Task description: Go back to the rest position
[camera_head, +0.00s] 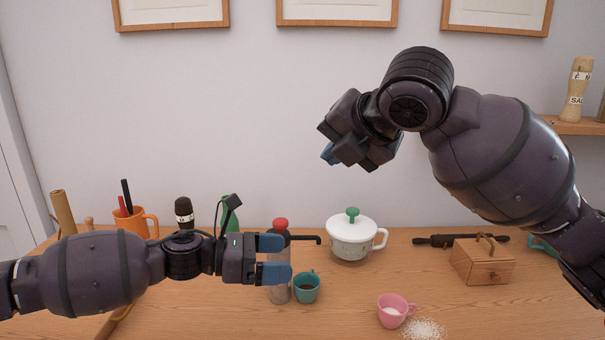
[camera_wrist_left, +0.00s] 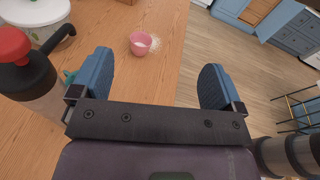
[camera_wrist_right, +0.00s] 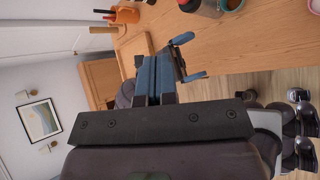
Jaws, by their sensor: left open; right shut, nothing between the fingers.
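My left gripper (camera_head: 275,258) is level over the table in the head view, pointing right, its blue fingers apart and empty. It overlaps the grey bottle with a red top (camera_head: 280,290); whether it touches is unclear. In the left wrist view both fingers (camera_wrist_left: 156,78) stand wide apart with nothing between them. My right gripper (camera_head: 330,153) is raised high in front of the wall, well above the table, mostly hidden behind its wrist. In the right wrist view its blue fingers (camera_wrist_right: 154,78) are together and empty.
On the wooden table (camera_head: 350,300) stand a teal cup (camera_head: 307,288), a pink cup (camera_head: 393,312) beside spilled white grains (camera_head: 424,329), a white lidded pot (camera_head: 351,240), a wooden box (camera_head: 482,263) and an orange mug (camera_head: 135,222). A shelf (camera_head: 578,125) is at right.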

